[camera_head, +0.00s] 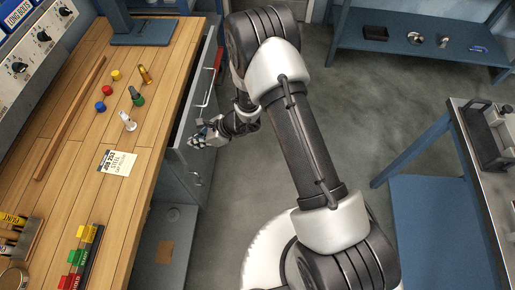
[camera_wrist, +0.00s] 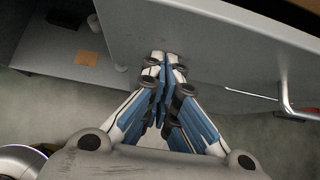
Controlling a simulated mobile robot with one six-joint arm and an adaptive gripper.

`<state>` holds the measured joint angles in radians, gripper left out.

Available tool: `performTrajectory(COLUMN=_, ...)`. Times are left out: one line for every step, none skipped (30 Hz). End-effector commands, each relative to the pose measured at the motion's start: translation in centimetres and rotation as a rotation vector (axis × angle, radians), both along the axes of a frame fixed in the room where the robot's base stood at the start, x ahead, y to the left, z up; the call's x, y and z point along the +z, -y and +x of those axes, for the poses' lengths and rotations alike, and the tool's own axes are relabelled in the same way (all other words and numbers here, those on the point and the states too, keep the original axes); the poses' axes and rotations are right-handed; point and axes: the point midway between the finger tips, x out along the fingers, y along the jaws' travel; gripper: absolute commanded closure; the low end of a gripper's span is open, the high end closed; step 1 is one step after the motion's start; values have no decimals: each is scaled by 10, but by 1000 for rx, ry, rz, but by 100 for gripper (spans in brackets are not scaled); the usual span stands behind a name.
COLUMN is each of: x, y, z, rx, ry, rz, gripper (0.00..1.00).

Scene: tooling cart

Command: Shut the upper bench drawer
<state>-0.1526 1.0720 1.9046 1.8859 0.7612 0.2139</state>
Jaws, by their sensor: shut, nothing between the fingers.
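The upper bench drawer (camera_head: 205,69) stands out from the wooden bench, with a dark gap between its grey front and the bench edge. The drawer front (camera_wrist: 205,35) fills much of the wrist view, and its metal bar handle (camera_wrist: 283,92) is at the right there. My gripper (camera_head: 192,141) is at the near end of the drawer front, away from the handle. In the wrist view my gripper (camera_wrist: 167,60) has its fingers together, empty, with the tips at the drawer's front face. I cannot tell whether they touch it.
The bench top (camera_head: 65,170) holds pegs, a job card (camera_head: 117,162) and colored blocks. A grey lower shelf (camera_head: 172,225) lies below the drawer. A blue cart (camera_head: 435,215) stands at the right, with open floor (camera_head: 355,100) between.

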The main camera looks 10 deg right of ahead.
Motion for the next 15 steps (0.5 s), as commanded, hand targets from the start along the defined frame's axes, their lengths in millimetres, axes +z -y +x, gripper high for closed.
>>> performTrajectory(x=-2, y=-12, z=3, rx=5, ry=3, rz=0, gripper=100)
performTrajectory(x=-2, y=-17, z=5, rx=4, ry=3, rz=-1, gripper=100)
performTrajectory(x=-2, y=-24, z=7, rx=3, ry=1, rz=0, gripper=100)
performTrajectory(x=-2, y=-29, z=9, rx=3, ry=2, rz=0, gripper=100)
performTrajectory(x=-1, y=-33, z=11, rx=2, ry=2, rz=0, gripper=100)
performTrajectory(x=-1, y=-39, z=13, rx=2, ry=2, rz=0, gripper=100)
performTrajectory(x=-1, y=-42, z=14, rx=2, ry=2, rz=-1, gripper=100)
performTrajectory(x=-1, y=-45, z=15, rx=1, ry=2, rz=-1, gripper=100)
performTrajectory(x=-1, y=-49, z=16, rx=0, ry=1, rz=0, gripper=100)
performTrajectory(x=-1, y=-52, z=17, rx=1, ry=2, rz=-1, gripper=100)
performTrajectory(x=-1, y=-54, z=18, rx=1, ry=1, rz=0, gripper=100)
performTrajectory(x=0, y=-57, z=19, rx=0, ry=0, rz=0, gripper=100)
performTrajectory(x=0, y=-58, z=19, rx=-1, ry=1, rz=0, gripper=100)
performTrajectory(x=0, y=-59, z=20, rx=-1, ry=0, rz=0, gripper=100)
performTrajectory(x=0, y=-60, z=20, rx=-1, ry=0, rz=-1, gripper=100)
